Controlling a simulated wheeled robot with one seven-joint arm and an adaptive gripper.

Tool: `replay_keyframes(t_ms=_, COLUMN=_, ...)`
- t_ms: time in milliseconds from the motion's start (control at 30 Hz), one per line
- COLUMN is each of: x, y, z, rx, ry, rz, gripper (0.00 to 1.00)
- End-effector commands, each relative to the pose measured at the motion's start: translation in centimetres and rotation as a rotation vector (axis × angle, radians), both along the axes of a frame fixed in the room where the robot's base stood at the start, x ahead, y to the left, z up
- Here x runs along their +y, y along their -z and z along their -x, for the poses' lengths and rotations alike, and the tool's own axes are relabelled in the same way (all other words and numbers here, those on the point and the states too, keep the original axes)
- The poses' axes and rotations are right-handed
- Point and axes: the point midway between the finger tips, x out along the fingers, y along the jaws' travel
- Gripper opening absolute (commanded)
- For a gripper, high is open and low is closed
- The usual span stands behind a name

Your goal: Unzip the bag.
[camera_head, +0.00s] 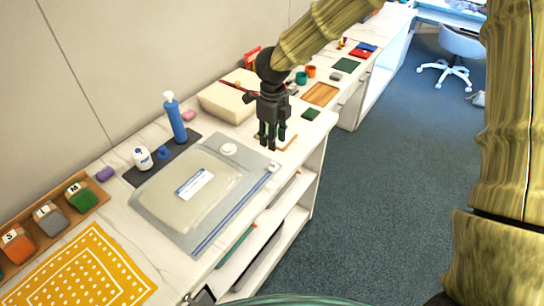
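The bag (158,213) is a flat, greyish, see-through pouch lying on the white counter, with a pale bundle inside and a white label (195,184) on top. A blue zip line (222,228) runs along its right-hand edge. A small light piece, possibly the zip slider (274,167), shows at the far end of that line. My gripper (271,146) is dark and points down above the counter, near the bag's far right corner. I see nothing held in it. Its fingers are small and overlap in this view, so their opening is unclear.
A blue pump bottle (175,118) and a white bottle (142,158) stand behind the bag. A wooden tray (56,226) of coloured items and a yellow dotted cloth (83,271) lie at left. The counter's front edge is close to the zip, with open shelves (264,235) below.

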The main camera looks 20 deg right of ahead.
Motion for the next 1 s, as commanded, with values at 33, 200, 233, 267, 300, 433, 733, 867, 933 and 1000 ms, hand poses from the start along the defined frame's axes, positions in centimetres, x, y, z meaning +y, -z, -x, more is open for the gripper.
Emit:
replay_keyframes(t_ms=33, x=0.1, y=0.7, z=0.1, rx=0.004, ry=-0.003, rz=0.003, gripper=0.32)
replay_keyframes(t_ms=200, x=0.2, y=3.3, z=0.1, rx=0.005, ry=-0.007, rz=0.005, gripper=0.32)
replay_keyframes(t_ms=233, x=0.2, y=3.8, z=0.0, rx=0.004, ry=-0.007, rz=0.006, gripper=0.32)
replay_keyframes(t_ms=267, x=0.2, y=4.3, z=0.0, rx=0.003, ry=-0.007, rz=0.005, gripper=0.32)
replay_keyframes(t_ms=300, x=0.2, y=5.0, z=0.1, rx=0.003, ry=-0.007, rz=0.005, gripper=0.32)
replay_keyframes(t_ms=433, x=0.1, y=7.0, z=0.1, rx=0.003, ry=-0.006, rz=0.005, gripper=0.32)
replay_keyframes(t_ms=733, x=0.0, y=9.6, z=0.1, rx=0.002, ry=-0.004, rz=0.004, gripper=0.32)
replay_keyframes(t_ms=867, x=0.0, y=9.9, z=0.1, rx=0.000, ry=-0.004, rz=0.003, gripper=0.32)
replay_keyframes(t_ms=933, x=0.0, y=9.9, z=0.1, rx=0.000, ry=-0.004, rz=0.003, gripper=0.32)
replay_keyframes(t_ms=1000, x=0.0, y=9.9, z=0.1, rx=0.000, ry=-0.004, rz=0.003, gripper=0.32)
